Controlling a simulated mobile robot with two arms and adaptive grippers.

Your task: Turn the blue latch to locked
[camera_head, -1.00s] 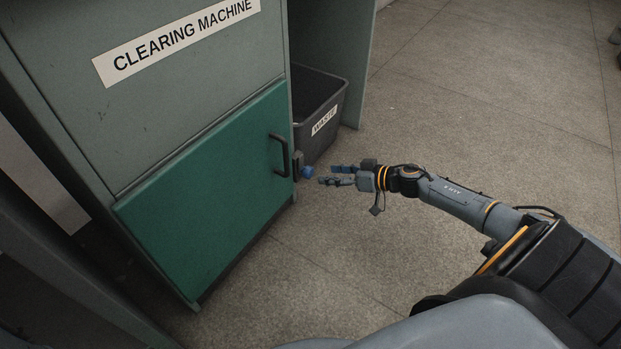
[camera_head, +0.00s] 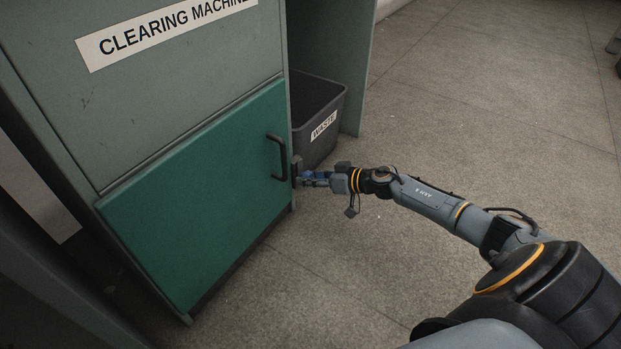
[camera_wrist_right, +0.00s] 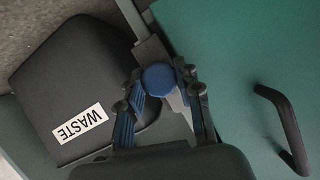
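The blue latch (camera_wrist_right: 159,79) is a round blue knob at the edge of the green door (camera_head: 205,195), on a dark mount. It shows in the right wrist view between the two fingers of my right gripper (camera_wrist_right: 161,84). The fingertips are close in on both sides of the knob and appear to touch it. In the head view my right gripper (camera_head: 312,178) is at the door's right edge and mostly hides the latch. Which way the latch is turned cannot be read. My left gripper is not in view.
A black bin labelled WASTE (camera_head: 318,105) stands just behind the latch, beside the grey cabinet labelled CLEARING MACHINE (camera_head: 150,85). A black door handle (camera_head: 278,158) sticks out left of the latch. The floor to the right (camera_head: 480,120) is clear.

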